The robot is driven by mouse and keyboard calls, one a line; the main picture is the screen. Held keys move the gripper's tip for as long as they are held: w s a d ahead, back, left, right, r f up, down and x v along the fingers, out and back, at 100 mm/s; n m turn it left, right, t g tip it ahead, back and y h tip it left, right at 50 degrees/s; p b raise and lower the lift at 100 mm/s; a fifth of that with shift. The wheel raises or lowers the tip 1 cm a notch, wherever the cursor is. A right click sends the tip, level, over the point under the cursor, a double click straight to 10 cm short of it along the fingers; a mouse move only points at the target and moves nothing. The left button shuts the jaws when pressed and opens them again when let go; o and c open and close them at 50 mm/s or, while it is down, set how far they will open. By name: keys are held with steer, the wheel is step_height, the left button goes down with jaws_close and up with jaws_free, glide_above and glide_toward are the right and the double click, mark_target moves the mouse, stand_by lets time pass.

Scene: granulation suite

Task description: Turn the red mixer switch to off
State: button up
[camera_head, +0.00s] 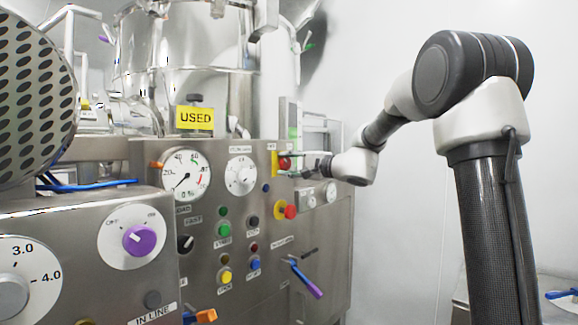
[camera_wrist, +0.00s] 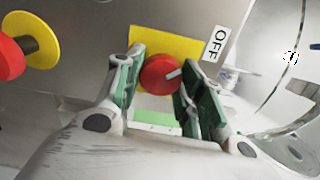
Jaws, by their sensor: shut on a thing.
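The red mixer switch (camera_head: 285,163) sits on a yellow plate on the steel panel, at the panel's upper right in the head view. In the wrist view the red switch (camera_wrist: 158,74) lies between the two green-lined fingers of my gripper (camera_wrist: 160,82), which is shut on it. A white mark on the switch slants up and right toward the OFF label (camera_wrist: 214,44). In the head view my gripper (camera_head: 303,164) reaches the switch from the right and hides part of it.
A red emergency button (camera_head: 290,211) on a yellow ring stands out below the switch; it also shows at the left of the wrist view (camera_wrist: 10,58). Free room lies right of the panel.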

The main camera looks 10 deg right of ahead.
steer(key=shift+f+n, duration=0.1)
steer(key=shift+n, duration=0.4)
steer(key=o, duration=1)
steer(key=v, duration=1.2)
